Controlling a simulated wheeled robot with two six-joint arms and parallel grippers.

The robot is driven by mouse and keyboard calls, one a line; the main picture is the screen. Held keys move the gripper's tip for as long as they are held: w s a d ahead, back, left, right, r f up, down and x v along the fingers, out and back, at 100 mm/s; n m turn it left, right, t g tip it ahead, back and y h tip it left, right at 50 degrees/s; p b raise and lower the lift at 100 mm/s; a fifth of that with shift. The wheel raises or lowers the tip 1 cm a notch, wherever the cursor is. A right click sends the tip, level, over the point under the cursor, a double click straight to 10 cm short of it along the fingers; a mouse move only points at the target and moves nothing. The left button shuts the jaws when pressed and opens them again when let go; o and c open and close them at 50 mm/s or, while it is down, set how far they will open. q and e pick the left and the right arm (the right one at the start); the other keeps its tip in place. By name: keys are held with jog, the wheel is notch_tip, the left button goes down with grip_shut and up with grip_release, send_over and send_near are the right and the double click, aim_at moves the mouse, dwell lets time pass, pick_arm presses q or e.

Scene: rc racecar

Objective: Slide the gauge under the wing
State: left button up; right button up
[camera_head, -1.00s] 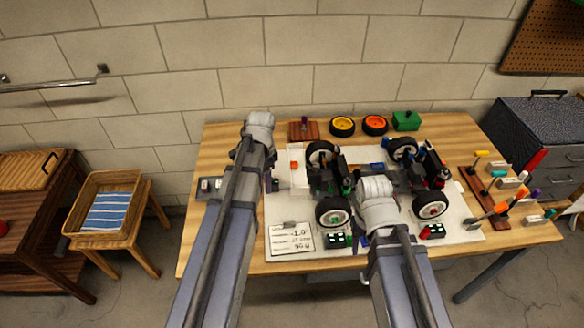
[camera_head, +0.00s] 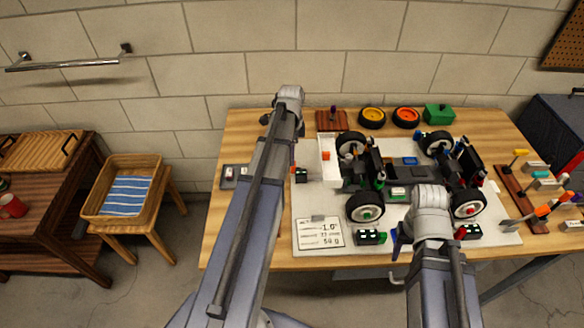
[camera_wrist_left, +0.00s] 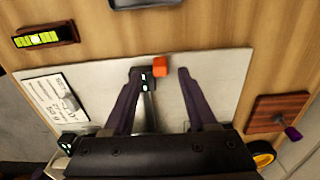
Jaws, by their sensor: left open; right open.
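The car (camera_head: 410,175) stands on a pale mat, its pale, wing-like plate (camera_head: 327,170) at its left end. A small dark block with lit marks (camera_head: 301,175), apparently the gauge, is left of this plate. In the left wrist view, the dark block (camera_wrist_left: 150,80) and an orange piece (camera_wrist_left: 160,67) show between the fingertips of my open left gripper (camera_wrist_left: 166,73), the block close to the left finger. I cannot tell whether they touch. In the head view my left fingers are mostly hidden by the arm. My right gripper (camera_head: 400,242) is open near the car's front side, partly hidden.
A setup card (camera_head: 325,234) and lit dark boxes (camera_head: 371,237) lie along the mat's front. Loose wheels (camera_head: 372,117) and a green box (camera_head: 439,113) stand behind the car. A tool rack (camera_head: 520,195) is at right. A grey tray (camera_head: 236,176) is at left.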

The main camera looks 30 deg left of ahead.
pick_arm(q)
notch_tip(320, 180, down, 6)
jog(key=b, duration=0.5)
grip_shut()
dwell(1.2)
